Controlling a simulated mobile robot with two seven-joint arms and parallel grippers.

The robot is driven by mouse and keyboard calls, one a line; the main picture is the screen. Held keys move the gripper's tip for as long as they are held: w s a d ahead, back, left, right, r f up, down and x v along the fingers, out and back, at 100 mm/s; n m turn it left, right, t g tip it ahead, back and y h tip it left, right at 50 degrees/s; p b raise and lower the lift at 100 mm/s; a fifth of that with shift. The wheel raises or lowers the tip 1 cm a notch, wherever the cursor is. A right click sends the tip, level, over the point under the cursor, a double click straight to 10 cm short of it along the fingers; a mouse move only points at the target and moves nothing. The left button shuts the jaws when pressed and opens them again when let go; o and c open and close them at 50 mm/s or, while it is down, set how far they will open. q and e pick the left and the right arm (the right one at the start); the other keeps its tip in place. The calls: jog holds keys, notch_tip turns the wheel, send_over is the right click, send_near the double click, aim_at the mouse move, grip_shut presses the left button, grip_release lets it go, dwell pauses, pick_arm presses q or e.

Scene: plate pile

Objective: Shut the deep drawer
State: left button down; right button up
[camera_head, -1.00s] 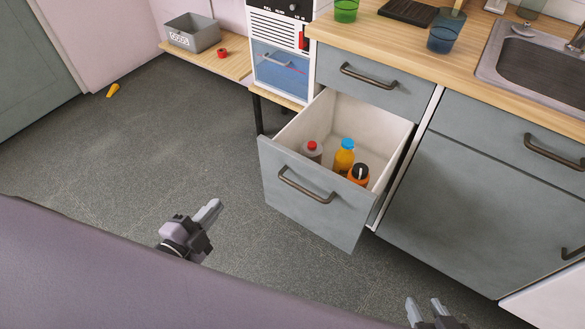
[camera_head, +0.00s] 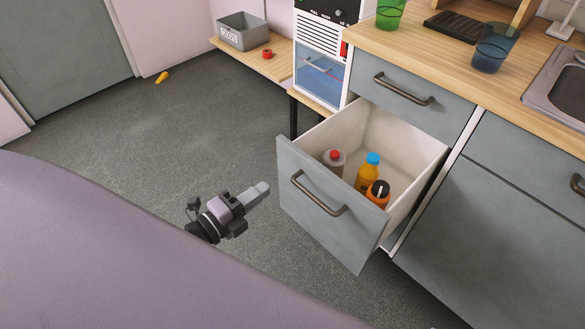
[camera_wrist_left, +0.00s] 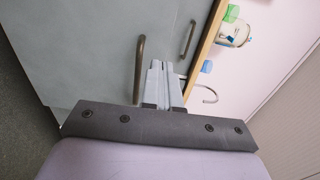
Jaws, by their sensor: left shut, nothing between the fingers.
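The deep drawer (camera_head: 334,217) stands pulled out below a shallow shut drawer (camera_head: 412,88). Its grey front carries a dark bar handle (camera_head: 318,196). Inside are a grey bottle with a red cap (camera_head: 334,162), an orange bottle with a blue cap (camera_head: 368,174) and an orange jar with a black top (camera_head: 377,194). My left gripper (camera_head: 260,190) is shut and empty, just left of the drawer front and apart from it in the head view. The left wrist view shows its shut fingers (camera_wrist_left: 164,85) before grey fronts with bar handles. My right gripper is not in view.
The wooden worktop (camera_head: 440,60) holds a green cup (camera_head: 390,14), a blue cup (camera_head: 494,48) and a sink (camera_head: 560,88). A low shelf with a grey bin (camera_head: 243,32) and a white oven (camera_head: 318,76) stand behind. The floor (camera_head: 150,140) left is largely clear; a yellow object (camera_head: 162,77) lies there.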

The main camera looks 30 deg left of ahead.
aim_at(302, 162)
pick_arm(q)
jog(key=x, duration=1)
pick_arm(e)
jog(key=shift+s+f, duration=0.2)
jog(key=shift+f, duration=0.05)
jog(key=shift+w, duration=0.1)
pick_arm(q)
jog(key=shift+w+d, duration=0.1)
jog(key=shift+w, duration=0.05)
